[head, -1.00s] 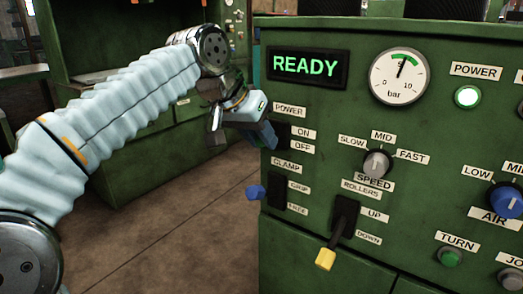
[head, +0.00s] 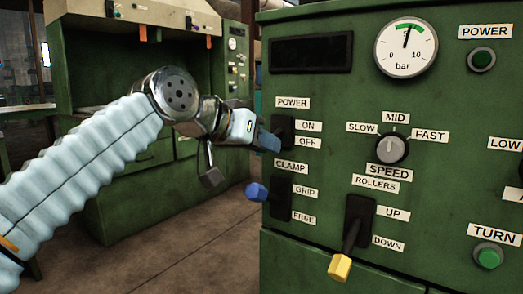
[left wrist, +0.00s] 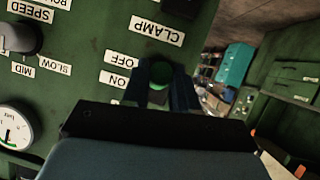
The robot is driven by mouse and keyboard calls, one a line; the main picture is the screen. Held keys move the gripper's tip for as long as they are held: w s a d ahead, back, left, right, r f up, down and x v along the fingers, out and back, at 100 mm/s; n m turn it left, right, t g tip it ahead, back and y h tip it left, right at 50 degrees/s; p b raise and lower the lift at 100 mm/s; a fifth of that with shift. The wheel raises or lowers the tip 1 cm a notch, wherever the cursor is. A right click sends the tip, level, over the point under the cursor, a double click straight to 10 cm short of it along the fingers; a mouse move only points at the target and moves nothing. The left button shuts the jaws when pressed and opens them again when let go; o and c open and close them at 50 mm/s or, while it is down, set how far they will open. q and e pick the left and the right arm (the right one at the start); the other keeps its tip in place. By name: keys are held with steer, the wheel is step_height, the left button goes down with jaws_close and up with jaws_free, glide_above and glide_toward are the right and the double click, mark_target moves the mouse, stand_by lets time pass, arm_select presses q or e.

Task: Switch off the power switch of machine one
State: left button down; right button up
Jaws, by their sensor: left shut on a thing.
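The green machine panel (head: 310,215) fills the right of the head view. Its power switch (head: 284,130) is a black plate beside the ON and OFF labels, under the POWER label. My left gripper (head: 268,141) is at this switch, level with the OFF label. In the left wrist view my left gripper (left wrist: 160,92) has its fingers either side of the switch's green lever end (left wrist: 160,74), shut on it. In the head view the fingers hide the lever. The display (head: 311,54) is dark and the power lamp (head: 482,60) is unlit. My right gripper is not in view.
Below are the clamp lever with a blue end (head: 257,193) and the rollers lever with a yellow end (head: 340,267). The speed knob (head: 391,149) and gauge (head: 406,47) are to the right. Another green machine (head: 130,205) stands behind my left arm, with open floor between.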

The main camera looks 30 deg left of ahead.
arm_select(q)
steer(key=c, duration=0.9)
jaws_free()
steer(key=p+v, duration=0.2)
steer(key=v, duration=1.1)
steer(key=shift+s+r, duration=0.2)
steer(key=shift+s, duration=0.15)
